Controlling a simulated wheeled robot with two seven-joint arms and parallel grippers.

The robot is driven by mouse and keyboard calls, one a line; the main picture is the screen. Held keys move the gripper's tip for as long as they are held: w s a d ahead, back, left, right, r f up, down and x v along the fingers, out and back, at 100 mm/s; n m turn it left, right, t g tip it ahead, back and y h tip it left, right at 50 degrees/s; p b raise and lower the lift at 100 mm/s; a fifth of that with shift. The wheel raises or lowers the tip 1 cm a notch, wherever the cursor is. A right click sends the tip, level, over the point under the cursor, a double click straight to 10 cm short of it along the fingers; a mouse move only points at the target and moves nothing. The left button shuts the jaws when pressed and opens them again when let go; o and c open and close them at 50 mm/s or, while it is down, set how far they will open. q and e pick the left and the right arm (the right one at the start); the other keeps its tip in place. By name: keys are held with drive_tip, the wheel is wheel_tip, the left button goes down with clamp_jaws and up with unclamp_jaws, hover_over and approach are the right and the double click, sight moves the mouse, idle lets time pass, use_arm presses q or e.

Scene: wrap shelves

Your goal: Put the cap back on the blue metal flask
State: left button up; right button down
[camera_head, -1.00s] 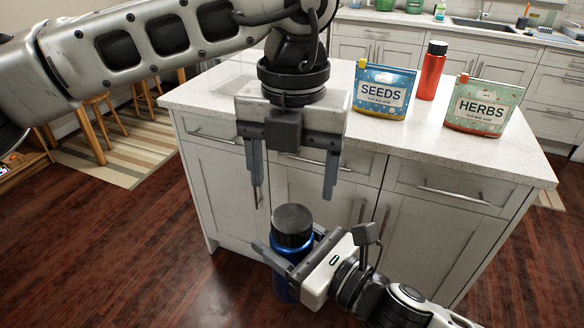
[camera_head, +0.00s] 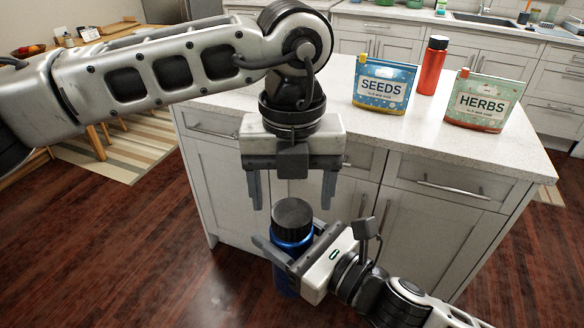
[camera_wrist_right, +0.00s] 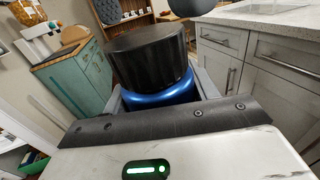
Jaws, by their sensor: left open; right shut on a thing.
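The blue metal flask (camera_head: 288,262) is upright in front of the island, held in the air by my right gripper (camera_head: 283,252), which is shut around its upper body. The black cap (camera_head: 292,213) sits on top of the flask. In the right wrist view, the cap (camera_wrist_right: 148,55) covers the flask's top, with the blue shoulder (camera_wrist_right: 160,96) showing below it. My left gripper (camera_head: 292,195) is open and points down just above the cap, its fingers apart on either side and not touching it. I cannot tell how tightly the cap is seated.
The white island (camera_head: 300,100) stands behind the grippers. On its top are a blue seeds pouch (camera_head: 383,86), a red bottle (camera_head: 432,66) and a green herbs pouch (camera_head: 483,101). The counter's left part is behind my left arm. Dark wooden floor is open around the flask.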

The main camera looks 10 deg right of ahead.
sight(292, 212)
use_arm(q)
drive_tip(key=shift+f, duration=1.9)
drive_tip(key=c, duration=1)
drive_tip(key=m, duration=2.2)
drive_tip(key=o, duration=1.2)
